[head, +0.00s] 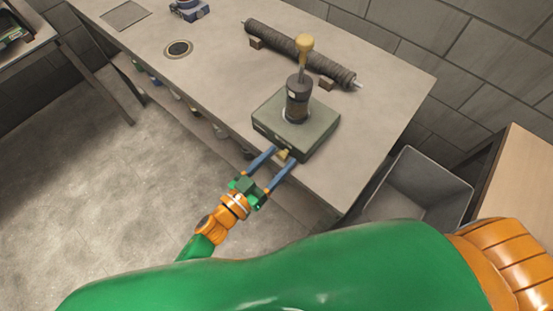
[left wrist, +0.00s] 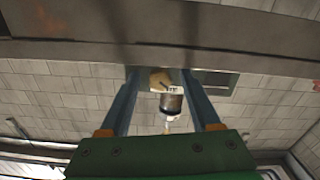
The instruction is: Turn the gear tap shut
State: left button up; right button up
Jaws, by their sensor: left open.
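A small yellow tap (head: 283,154) sits at the front face of a grey-green box (head: 318,132) on the bench. A dark cylinder (head: 298,100) stands upright on the box, with a lever topped by a yellow knob (head: 305,42). My left gripper (head: 282,157) is open, its two blue fingers pointing at the box front with the tap between their tips. In the left wrist view the yellow tap (left wrist: 160,78) also shows between the blue fingers. Whether either finger touches it, I cannot tell. My right gripper is not in view.
A grey bin (head: 418,190) stands at the bench's right end.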

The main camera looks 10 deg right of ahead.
pick_arm(q)
jog(key=shift+s, duration=0.15)
jog(key=shift+c, duration=0.5)
grip_shut()
jog(key=m, duration=0.5)
jog(key=shift+m, duration=0.3)
jog(key=shift+o, duration=0.5)
grip_release()
jog(key=shift+a, duration=0.1)
jog(key=v, duration=0.7)
jog(key=shift+b, duration=0.3)
